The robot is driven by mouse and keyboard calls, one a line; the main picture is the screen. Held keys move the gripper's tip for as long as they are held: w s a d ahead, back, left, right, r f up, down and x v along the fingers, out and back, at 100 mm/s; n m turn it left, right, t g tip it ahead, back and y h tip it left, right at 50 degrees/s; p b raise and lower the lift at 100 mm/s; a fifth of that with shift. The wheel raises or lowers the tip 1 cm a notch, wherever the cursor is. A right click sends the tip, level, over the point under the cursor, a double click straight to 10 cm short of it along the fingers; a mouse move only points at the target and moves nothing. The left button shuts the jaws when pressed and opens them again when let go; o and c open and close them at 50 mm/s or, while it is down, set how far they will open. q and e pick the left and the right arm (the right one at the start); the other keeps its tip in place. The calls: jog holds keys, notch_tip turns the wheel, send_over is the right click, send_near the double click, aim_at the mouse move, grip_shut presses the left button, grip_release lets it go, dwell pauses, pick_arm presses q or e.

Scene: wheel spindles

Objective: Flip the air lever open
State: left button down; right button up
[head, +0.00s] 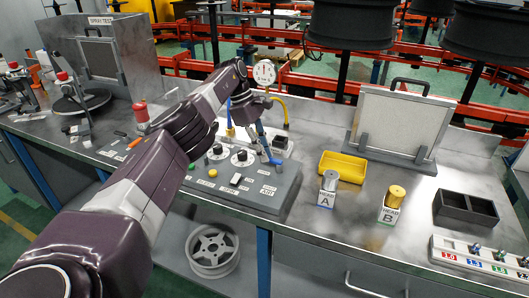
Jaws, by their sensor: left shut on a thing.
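My left arm reaches in from the lower left over a grey control panel (245,193) on the bench. My left gripper (262,138) is above the panel's back right part, its fingers pointing down and shut on the air lever. A blue part of the air lever (273,157) shows just below the fingertips. The fingers hide the rest of the lever, so its exact angle is hard to tell. My right gripper is not in view.
A pressure gauge (264,73) and a yellow hose (282,108) stand close behind the gripper.

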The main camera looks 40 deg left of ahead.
pick_arm(q)
jog(key=c, duration=1.9)
grip_release()
jog(key=shift+c, duration=0.2)
